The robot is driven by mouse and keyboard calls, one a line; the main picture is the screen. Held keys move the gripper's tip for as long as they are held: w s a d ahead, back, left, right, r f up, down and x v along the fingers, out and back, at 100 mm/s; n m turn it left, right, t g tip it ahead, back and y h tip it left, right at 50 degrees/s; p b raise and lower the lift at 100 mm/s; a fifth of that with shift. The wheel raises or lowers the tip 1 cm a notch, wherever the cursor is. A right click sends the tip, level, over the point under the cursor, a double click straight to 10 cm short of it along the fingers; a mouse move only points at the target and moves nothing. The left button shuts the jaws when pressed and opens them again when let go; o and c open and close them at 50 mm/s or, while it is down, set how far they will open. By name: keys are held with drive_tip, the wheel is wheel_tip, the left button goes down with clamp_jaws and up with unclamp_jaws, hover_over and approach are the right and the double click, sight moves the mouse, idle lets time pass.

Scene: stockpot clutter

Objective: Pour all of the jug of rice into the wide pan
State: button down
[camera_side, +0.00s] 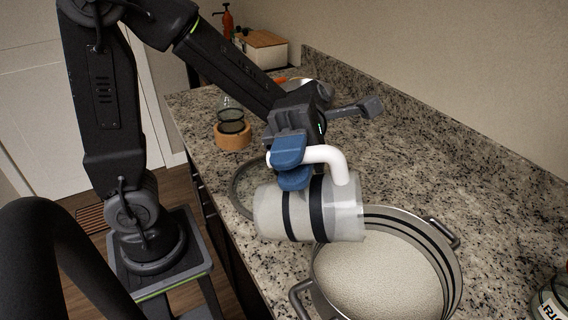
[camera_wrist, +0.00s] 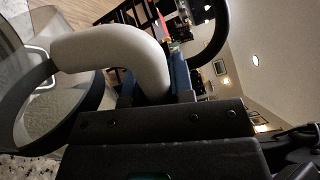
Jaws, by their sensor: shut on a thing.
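A clear jug (camera_side: 267,213) with dark bands and a white handle (camera_side: 327,155) lies tipped onto its side in the air. Its right end is over the left edge of the wide pan (camera_side: 455,283). My gripper (camera_side: 290,163) is shut on the handle with its blue fingers. The pan is metal with two side handles, and pale rice (camera_side: 378,278) covers its bottom. I cannot tell whether rice is still inside the jug. In the wrist view, the handle (camera_wrist: 110,50) runs from the jug (camera_wrist: 50,110) to the blue fingers (camera_wrist: 180,75).
A round rimmed thing (camera_side: 236,190) is partly hidden behind the jug. A glass vessel (camera_side: 230,112) stands in a wooden ring (camera_side: 232,140) farther back. A labelled jar (camera_side: 550,300) stands at the lower right.

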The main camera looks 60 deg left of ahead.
drive_tip(key=shift+w+d+r+n, duration=0.45)
drive_tip(key=shift+w+r+n, duration=0.05)
drive_tip(key=shift+w+r, duration=0.05)
drive_tip(key=shift+r, duration=0.1)
idle(1.0)
drive_tip(key=shift+w+d+r+n, duration=0.6)
drive_tip(key=shift+w+d+n, duration=0.2)
drive_tip(key=shift+n, duration=0.1)
drive_tip(key=shift+w+d+r+n, duration=0.45)
drive_tip(key=shift+w+d+n, duration=0.2)
drive_tip(key=shift+w+n, duration=0.2)
drive_tip(key=w+d+n, duration=0.4)
drive_tip(key=w, duration=0.1)
drive_tip(key=shift+r, duration=0.45)
idle(0.6)
